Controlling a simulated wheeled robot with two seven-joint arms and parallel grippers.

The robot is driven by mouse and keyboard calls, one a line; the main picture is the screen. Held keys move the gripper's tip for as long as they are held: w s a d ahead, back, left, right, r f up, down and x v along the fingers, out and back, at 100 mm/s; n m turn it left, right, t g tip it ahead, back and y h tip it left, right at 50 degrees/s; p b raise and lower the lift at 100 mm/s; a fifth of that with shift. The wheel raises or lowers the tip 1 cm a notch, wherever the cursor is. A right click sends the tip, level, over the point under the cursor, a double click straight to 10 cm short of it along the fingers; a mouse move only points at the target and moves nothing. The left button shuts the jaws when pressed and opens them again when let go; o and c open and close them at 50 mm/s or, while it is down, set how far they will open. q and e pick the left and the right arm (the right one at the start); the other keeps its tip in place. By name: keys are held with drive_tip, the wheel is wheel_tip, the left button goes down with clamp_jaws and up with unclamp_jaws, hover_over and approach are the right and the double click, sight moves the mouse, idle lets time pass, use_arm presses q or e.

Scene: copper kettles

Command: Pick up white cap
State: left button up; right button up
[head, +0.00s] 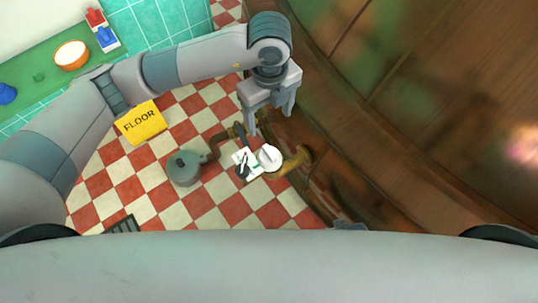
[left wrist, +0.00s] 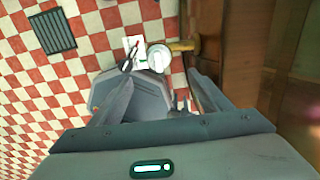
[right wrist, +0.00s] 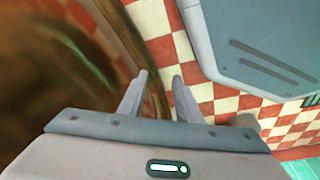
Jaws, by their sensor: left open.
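The white cap (head: 269,157) is a round white piece with a raised bar across its top. It sits at the near end of a brass-coloured pipe or arm (head: 293,164), low beside the brown wooden wall; I cannot tell what bears it. It also shows in the left wrist view (left wrist: 158,58), just beyond my fingertips. My left gripper (head: 270,122) points down, open and empty, above and slightly behind the cap, apart from it. It also shows in the left wrist view (left wrist: 158,80). My right gripper (right wrist: 160,80) is open and empty, away from the cap.
A white card (head: 244,159) with a dark tool on it lies beside the cap. A grey-green kettle (head: 184,169) stands to the left. A yellow floor sign (head: 141,122) is farther left. A large curved copper and wooden body (head: 400,110) fills the right.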

use_arm(q)
approach(270, 151)
drive_tip(key=f, duration=0.2)
drive_tip(key=w+f, duration=0.1)
drive_tip(key=f, duration=0.2)
drive_tip(key=shift+a+f+p, duration=0.1)
drive_tip(key=shift+f+p, duration=0.05)
drive_tip(key=shift+p, duration=0.2)
use_arm(e)
drive_tip(key=shift+s+d+f, duration=0.1)
drive_tip(key=shift+s+f, duration=0.05)
drive_tip(key=shift+f, duration=0.3)
drive_tip(key=shift+s+d+f, duration=0.1)
drive_tip(key=shift+f, duration=0.3)
use_arm(q)
drive_tip(key=shift+s+f, duration=0.1)
drive_tip(key=shift+f, duration=0.1)
drive_tip(key=shift+s+f, duration=0.1)
drive_tip(key=shift+f, duration=0.3)
drive_tip(key=f, duration=0.3)
drive_tip(key=shift+s+p, duration=0.3)
drive_tip(key=shift+p, duration=0.05)
drive_tip(key=shift+f, duration=0.5)
use_arm(e)
drive_tip(key=shift+s+d+f, duration=0.1)
drive_tip(key=shift+s+f, duration=0.45)
drive_tip(key=shift+f, duration=0.25)
use_arm(q)
drive_tip(key=c, duration=1)
